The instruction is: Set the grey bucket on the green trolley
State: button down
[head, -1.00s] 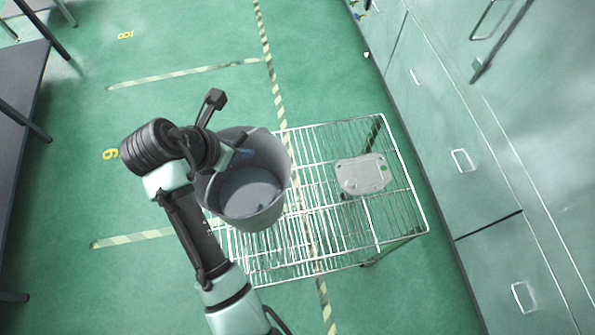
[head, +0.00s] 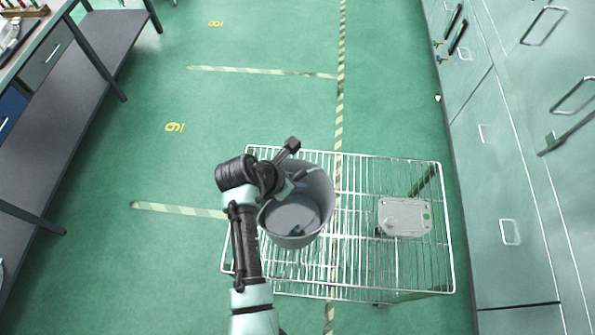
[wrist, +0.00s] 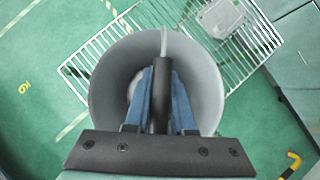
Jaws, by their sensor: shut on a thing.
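The grey bucket (head: 292,219) is upright and open at the top, and looks empty. The bucket is over the trolley's left half in the head view. I cannot tell whether its base touches the wires.
A flat grey casting (head: 404,217) with a green spot lies on the trolley's right part. Cabinets (head: 525,200) line the right side. A dark bench (head: 75,120) stands at the left. The floor between is clear.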

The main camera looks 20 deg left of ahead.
jog(key=shift+w+f, duration=0.2)
jog(key=c, duration=1.2)
grip_release()
jog(key=shift+s+f, duration=0.2)
jog(key=shift+f, duration=0.05)
jog(key=o, duration=0.4)
jog(key=shift+o, duration=0.2)
jog(key=shift+r, duration=0.15)
